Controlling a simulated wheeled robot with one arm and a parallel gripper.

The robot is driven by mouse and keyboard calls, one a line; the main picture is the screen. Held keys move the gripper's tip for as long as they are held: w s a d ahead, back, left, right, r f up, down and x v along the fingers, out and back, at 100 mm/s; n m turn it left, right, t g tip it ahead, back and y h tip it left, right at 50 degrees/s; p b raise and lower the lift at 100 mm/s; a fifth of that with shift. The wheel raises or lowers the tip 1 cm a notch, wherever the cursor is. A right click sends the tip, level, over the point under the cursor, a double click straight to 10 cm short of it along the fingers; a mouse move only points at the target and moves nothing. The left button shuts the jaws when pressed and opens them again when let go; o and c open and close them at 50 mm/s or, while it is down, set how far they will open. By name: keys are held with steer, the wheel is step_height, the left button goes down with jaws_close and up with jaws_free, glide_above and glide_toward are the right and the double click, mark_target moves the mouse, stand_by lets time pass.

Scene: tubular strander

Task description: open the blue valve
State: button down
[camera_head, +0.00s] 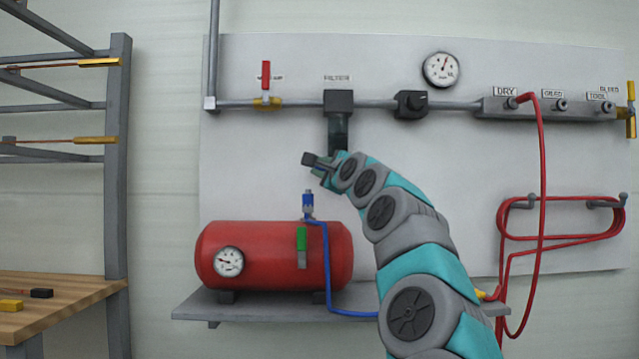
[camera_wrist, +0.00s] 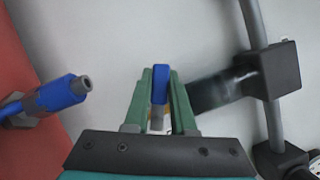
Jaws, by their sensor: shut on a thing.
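The blue valve's handle (camera_wrist: 160,84) is a narrow upright blue bar in the middle of the wrist view. My gripper (camera_wrist: 161,78) has its two green fingers on either side of the handle and is shut on it. A small pale and yellowish part shows below the handle between the fingers; the rest of the valve body is hidden. In the head view my gripper (camera_head: 318,168) is just below the dark filter (camera_head: 338,132), and my wrist hides the blue handle there. The filter's bowl also shows right of the fingers in the wrist view (camera_wrist: 210,92).
A red tank (camera_head: 270,268) with a gauge, a green lever (camera_head: 302,248) and a blue hose fitting (camera_head: 308,204) stands on a shelf below. The fitting is left of my fingers in the wrist view (camera_wrist: 62,92). A red-handled valve (camera_head: 266,82) is on the pipe.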

steer(key=shift+d+r+m+t+b, duration=0.2)
steer(key=shift+m+b, duration=0.15)
steer(key=shift+m, duration=0.3)
steer(key=shift+d+r+m+t+b, duration=0.1)
steer(key=shift+m+t+b, duration=0.2)
steer(key=shift+m, duration=0.35)
steer(key=c, duration=0.7)
jaws_free()
steer(key=shift+r, duration=0.1)
steer(key=shift+c, duration=0.2)
steer(key=shift+h, duration=0.4)
